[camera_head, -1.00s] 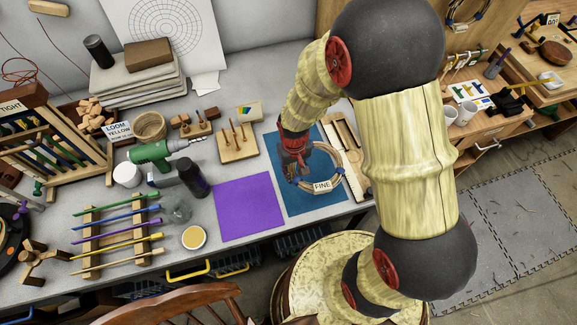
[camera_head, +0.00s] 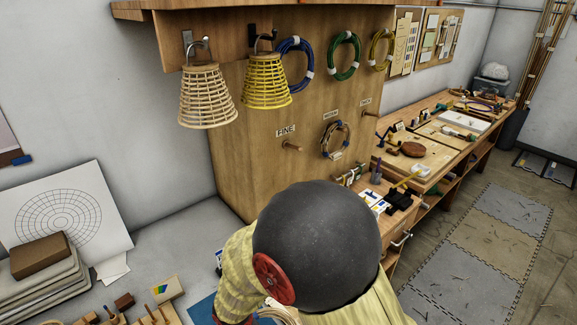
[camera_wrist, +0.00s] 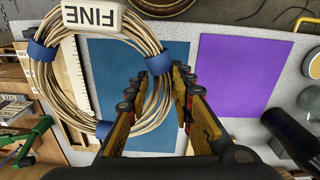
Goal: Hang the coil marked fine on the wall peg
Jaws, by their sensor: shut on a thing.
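The coil marked fine (camera_wrist: 47,85) is a ring of tan cane with blue bindings and a white FINE tag. In the wrist view my gripper (camera_wrist: 166,72) is shut on the side of the coil. A small part of the coil (camera_head: 279,316) shows at the bottom of the head view; my arm hides the rest and the gripper. The wall peg (camera_head: 292,146) under the FINE label (camera_head: 286,131) is a bare wooden peg on the wooden panel.
A coil (camera_head: 334,140) hangs at the neighbouring peg, with another bare peg (camera_head: 367,113) further right. Two basket lamps (camera_head: 207,98) (camera_head: 267,82) hang above left of the FINE peg. A blue mat (camera_wrist: 120,60) and a purple mat (camera_wrist: 240,75) lie on the table.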

